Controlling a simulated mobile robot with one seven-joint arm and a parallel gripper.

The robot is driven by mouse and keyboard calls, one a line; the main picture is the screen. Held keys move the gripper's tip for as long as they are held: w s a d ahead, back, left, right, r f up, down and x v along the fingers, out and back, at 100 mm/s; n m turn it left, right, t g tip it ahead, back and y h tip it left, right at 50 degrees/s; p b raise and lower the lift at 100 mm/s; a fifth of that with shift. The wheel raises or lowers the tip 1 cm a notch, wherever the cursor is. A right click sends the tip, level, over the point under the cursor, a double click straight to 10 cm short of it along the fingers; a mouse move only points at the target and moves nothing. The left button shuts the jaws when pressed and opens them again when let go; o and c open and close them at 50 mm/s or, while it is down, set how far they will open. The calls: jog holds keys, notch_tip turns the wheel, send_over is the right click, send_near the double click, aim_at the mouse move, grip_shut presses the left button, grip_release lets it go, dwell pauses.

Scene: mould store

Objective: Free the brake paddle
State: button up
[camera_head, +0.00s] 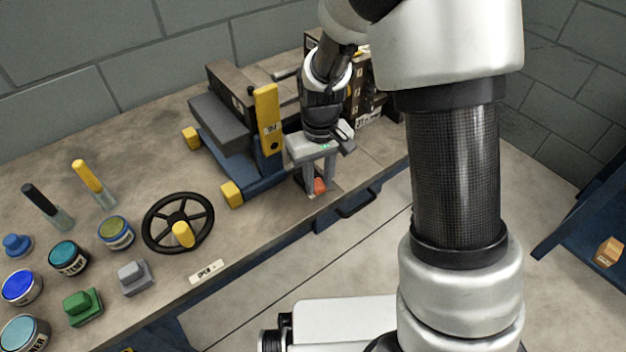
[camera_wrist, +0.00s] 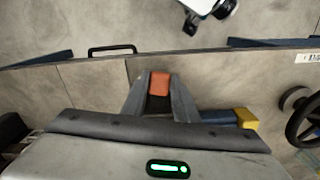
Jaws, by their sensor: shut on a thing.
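The brake paddle (camera_head: 320,185) appears to be the small orange-red piece near the bench's front edge, right of the blue-based machine. My gripper (camera_head: 317,189) points down at it, with its grey fingers on either side of it. In the wrist view the orange-red end (camera_wrist: 159,83) shows between the two fingers of my gripper (camera_wrist: 159,92). The gripper is shut on the paddle. The fingers and gripper body hide the rest of it, so I cannot tell how it is mounted.
The machine (camera_head: 222,158) with a yellow upright plate (camera_head: 268,118) stands left of my gripper. A black handwheel (camera_head: 152,222) with a yellow knob lies farther left, among several pots and stamps. Dark boxes (camera_head: 366,98) stand behind.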

jog(key=n, duration=0.1)
jog(key=d+n, duration=0.1)
jog(key=shift+w+d+r+n+p, duration=0.1)
jog(key=shift+w+d+n+p, duration=0.05)
jog(key=shift+w+n+p, duration=0.25)
jog(key=n, duration=0.1)
jog(key=w+d+n+p, duration=0.1)
jog(key=shift+n, duration=0.4)
jog(key=n, duration=0.1)
jog(key=w+n+p, duration=0.1)
jog(key=n, duration=0.1)
jog(key=shift+d, duration=0.3)
jog(key=shift+w+d+n+p, duration=0.1)
jog(key=shift+w+n+p, duration=0.35)
jog(key=shift+n+p, duration=0.35)
jog(key=o, duration=1.1)
jog(key=shift+c, duration=0.2)
